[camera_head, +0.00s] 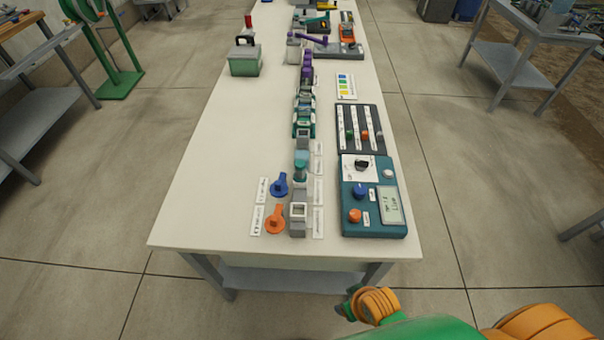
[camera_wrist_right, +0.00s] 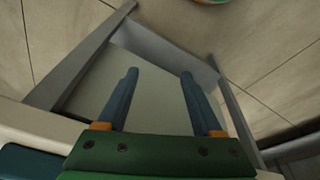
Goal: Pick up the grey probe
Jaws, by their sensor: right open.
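I cannot pick out the grey probe with certainty. A small grey piece (camera_head: 380,135) shows at the right end of a row of coloured pieces on the dark slotted panel (camera_head: 350,114), on the right side of the table. It is too small to tell whether it is a probe. My right gripper (camera_wrist_right: 159,74) is open and empty in the right wrist view, its two blue fingers apart above the table's lower shelf. In the head view my right arm comes in at the bottom, in front of the table's near edge. My left gripper is not in view.
The long white table (camera_head: 210,190) carries a teal control box (camera_head: 373,222), a central line of fittings, a blue handle (camera_head: 279,185), an orange handle (camera_head: 275,221) and a green-grey container (camera_head: 245,62). The table's left side is mostly clear. A grey side table (camera_head: 510,65) stands at right.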

